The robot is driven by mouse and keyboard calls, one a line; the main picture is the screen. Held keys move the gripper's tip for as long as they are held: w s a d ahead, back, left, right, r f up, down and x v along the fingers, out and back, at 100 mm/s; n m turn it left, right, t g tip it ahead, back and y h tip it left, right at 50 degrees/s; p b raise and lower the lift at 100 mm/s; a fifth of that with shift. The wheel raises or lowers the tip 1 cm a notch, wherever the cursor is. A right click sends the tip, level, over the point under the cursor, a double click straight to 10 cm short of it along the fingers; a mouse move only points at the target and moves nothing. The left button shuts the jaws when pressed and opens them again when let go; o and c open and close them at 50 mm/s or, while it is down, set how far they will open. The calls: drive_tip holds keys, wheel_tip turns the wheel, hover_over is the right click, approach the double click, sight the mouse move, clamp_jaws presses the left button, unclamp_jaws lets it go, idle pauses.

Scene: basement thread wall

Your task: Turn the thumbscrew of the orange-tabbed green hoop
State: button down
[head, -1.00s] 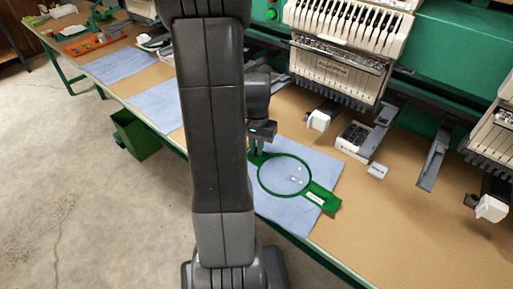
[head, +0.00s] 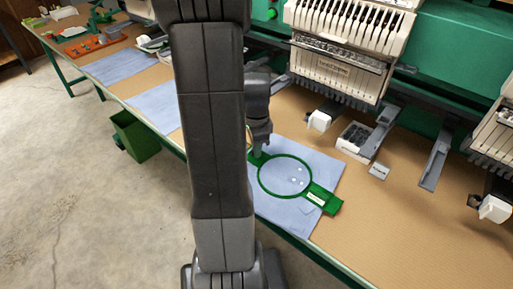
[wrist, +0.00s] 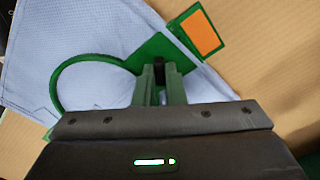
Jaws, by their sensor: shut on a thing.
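The green hoop (head: 310,170) lies on a blue cloth in the head view, with a white-labelled green arm (head: 325,201) at its right. In the wrist view its ring (wrist: 58,82) curves to the left, and a green plate carries the orange tab (wrist: 202,33) at upper right. The tab is hidden in the head view. My gripper (wrist: 160,82) is over the hoop's green block, its two fingers closed around the small dark thumbscrew (wrist: 160,67). Most of the thumbscrew is hidden between the fingers. In the head view my arm covers part of this spot.
The blue cloth (head: 290,215) lies on the tan tabletop (head: 410,225). An embroidery head (head: 335,70) hangs behind the hoop. A grey-white tray (head: 355,140) and grey machine arms stand to the right. More blue cloths (head: 112,68) lie at far left.

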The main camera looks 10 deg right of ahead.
drive_tip(key=m, duration=0.5)
drive_tip(key=shift+m, duration=0.3)
drive_tip(key=m, duration=0.5)
drive_tip(key=shift+b, duration=0.3)
drive_tip(key=shift+m, duration=0.3)
drive_tip(key=c, duration=1.5)
unclamp_jaws()
drive_tip(key=shift+r, duration=0.1)
wheel_tip(320, 180, up, 14)
drive_tip(key=shift+f+p, duration=0.2)
drive_tip(key=shift+p, duration=0.15)
